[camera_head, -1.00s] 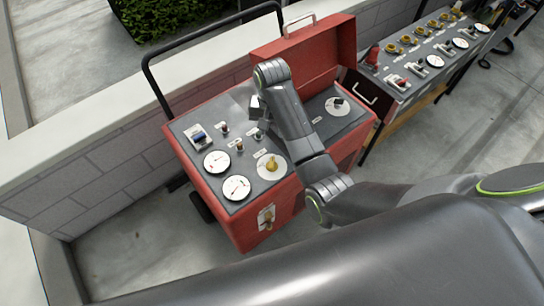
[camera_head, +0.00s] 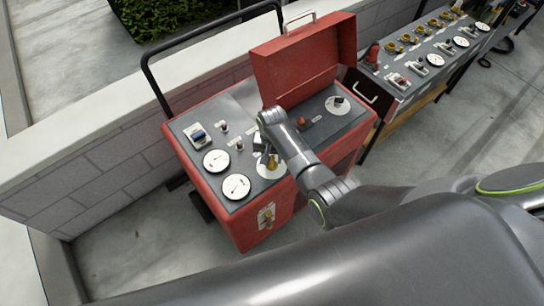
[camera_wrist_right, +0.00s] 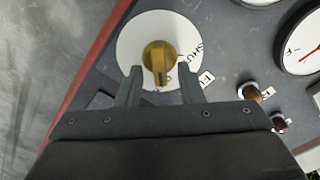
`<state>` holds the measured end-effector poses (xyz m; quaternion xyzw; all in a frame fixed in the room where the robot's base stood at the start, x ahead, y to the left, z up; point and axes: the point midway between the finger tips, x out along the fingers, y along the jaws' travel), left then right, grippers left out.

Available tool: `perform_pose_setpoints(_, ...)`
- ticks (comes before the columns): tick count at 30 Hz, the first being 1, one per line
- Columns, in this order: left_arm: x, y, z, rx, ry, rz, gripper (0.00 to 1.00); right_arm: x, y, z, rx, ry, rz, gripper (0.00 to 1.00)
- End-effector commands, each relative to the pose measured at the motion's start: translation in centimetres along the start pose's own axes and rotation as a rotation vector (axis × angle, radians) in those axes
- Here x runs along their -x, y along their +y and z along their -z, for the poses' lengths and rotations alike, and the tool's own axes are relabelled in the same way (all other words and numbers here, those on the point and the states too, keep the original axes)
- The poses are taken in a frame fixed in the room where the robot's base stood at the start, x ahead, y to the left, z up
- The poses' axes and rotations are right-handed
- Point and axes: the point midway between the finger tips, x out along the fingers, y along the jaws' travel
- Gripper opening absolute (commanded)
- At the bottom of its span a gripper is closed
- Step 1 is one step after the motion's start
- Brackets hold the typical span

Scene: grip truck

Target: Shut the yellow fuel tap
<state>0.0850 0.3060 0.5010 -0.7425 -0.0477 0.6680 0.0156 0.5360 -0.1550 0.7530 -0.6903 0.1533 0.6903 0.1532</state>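The yellow fuel tap (camera_head: 272,163) sits on a white disc on the red machine's grey panel, partly covered by my right gripper. In the right wrist view the yellow tap (camera_wrist_right: 159,60) has its handle pointing down the picture, towards the gripper, with SHUT lettering to the right of it on the disc. My right gripper (camera_wrist_right: 159,80) is open, its two fingers apart at either side of the tap's lower end in the picture. I cannot tell whether they touch it. In the head view my right gripper (camera_head: 265,149) is small and dark. My left gripper is not in view.
White gauges (camera_head: 216,161), a blue switch (camera_head: 199,134) and small knobs share the panel. The red lid (camera_head: 305,62) stands open behind, and a black handle bar (camera_head: 148,70) rises at the left. A second panel (camera_head: 430,55) stands at the back right.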

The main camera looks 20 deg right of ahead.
Motion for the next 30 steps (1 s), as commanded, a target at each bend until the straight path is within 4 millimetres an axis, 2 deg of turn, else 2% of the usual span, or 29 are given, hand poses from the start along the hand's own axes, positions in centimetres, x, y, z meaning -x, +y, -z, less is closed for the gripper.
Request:
perform_pose_setpoints(9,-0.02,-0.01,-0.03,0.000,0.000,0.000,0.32,-0.20,0.01,0.01,0.000,0.000,0.000,0.35)
perform_pose_setpoints(17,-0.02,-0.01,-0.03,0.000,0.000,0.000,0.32,-0.18,0.00,0.00,0.000,0.000,0.000,0.02)
perform_pose_setpoints(18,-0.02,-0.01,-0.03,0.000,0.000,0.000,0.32,-0.18,0.01,0.00,0.000,0.000,0.000,0.00)
perform_pose_setpoints(30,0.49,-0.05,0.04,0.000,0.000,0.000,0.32,-0.03,-0.04,0.02,0.053,-0.001,0.000,0.00)
